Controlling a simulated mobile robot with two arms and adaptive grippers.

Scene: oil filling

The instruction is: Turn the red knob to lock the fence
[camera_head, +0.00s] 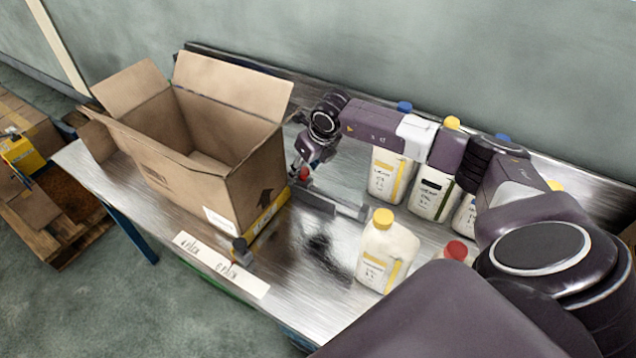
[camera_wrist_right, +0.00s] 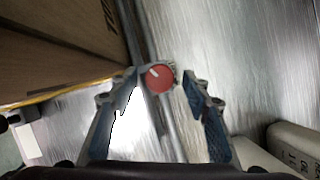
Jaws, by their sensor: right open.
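The red knob (camera_head: 303,174) sits on the metal fence (camera_head: 325,204) beside the box, close to the table's back half. In the right wrist view the red knob (camera_wrist_right: 160,78) shows a pale mark on its face and lies between the fingertips. My right gripper (camera_head: 301,168) points down at the knob. In the right wrist view the right gripper (camera_wrist_right: 160,88) is open, with a finger on each side of the knob and visible gaps. The fence bar (camera_wrist_right: 140,50) runs beneath it. My left gripper is not in view.
An open cardboard box (camera_head: 246,189) stands on the metal table (camera_head: 305,262), left of the fence. A wooden pallet (camera_head: 62,235) is on the floor at left.

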